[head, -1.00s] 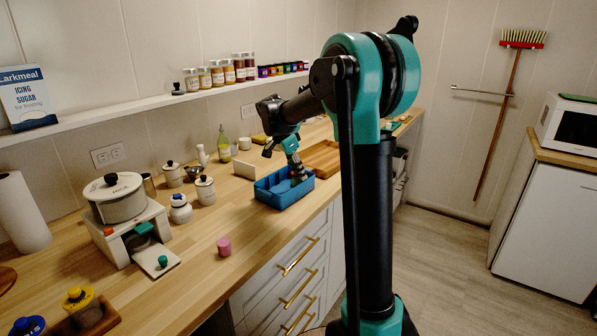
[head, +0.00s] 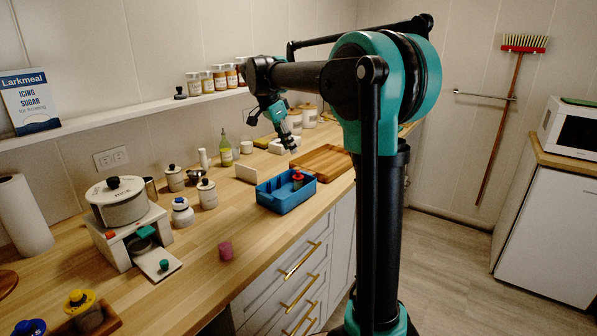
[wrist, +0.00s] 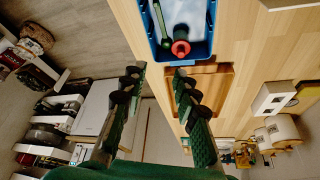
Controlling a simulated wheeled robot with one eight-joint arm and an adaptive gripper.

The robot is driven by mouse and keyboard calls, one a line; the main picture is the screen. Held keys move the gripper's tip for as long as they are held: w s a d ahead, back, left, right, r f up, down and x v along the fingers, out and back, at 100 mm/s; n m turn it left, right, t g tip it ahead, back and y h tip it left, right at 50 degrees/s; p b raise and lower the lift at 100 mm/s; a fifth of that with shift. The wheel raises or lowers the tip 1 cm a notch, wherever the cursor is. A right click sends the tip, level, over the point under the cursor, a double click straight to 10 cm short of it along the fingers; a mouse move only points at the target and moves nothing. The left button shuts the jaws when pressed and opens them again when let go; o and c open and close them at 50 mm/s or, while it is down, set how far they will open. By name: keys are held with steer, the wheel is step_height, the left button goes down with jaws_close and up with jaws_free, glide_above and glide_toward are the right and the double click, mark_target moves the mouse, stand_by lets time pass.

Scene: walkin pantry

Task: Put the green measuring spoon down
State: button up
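The green measuring spoon (wrist: 161,24) lies inside the blue tray (wrist: 153,35) in the wrist view, against its left side. In the head view the blue tray (head: 286,203) stands on the wooden counter, and I cannot make out the spoon in it.
A red-topped bottle (wrist: 181,47) stands in the tray beside the spoon; it also shows in the head view (head: 298,179). A wooden board (head: 325,160) lies behind the tray. Canisters (head: 207,194) and a white scale (head: 153,262) stand to the left.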

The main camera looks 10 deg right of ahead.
steer(key=s+d+f+n, duration=0.1)
steer(key=s+f+n, duration=0.1)
steer(key=s+f, duration=0.2)
steer(key=s+d+f+n+y, duration=0.1)
steer(key=s+d+f+n, duration=0.1)
steer(key=s+f, duration=0.2)
steer(key=s+d+f+n+t+y, duration=0.1)
steer(key=s+d+f+n, duration=0.1)
steer(key=s+f, duration=0.2)
steer(key=shift+s+d+f+n, duration=0.15)
steer(key=shift+f+n, duration=0.25)
steer(key=shift+f, duration=0.5)
steer(key=s+d+f+n+t+y, duration=0.1)
steer(key=s+f+n, duration=0.6)
steer(key=s+f, duration=0.7)
steer(key=s+y, duration=0.1)
steer(key=s, duration=0.2)
steer(key=shift+s+d+f+t, duration=0.15)
steer(key=shift+s+f+t, duration=0.2)
steer(key=shift+f+t, duration=0.05)
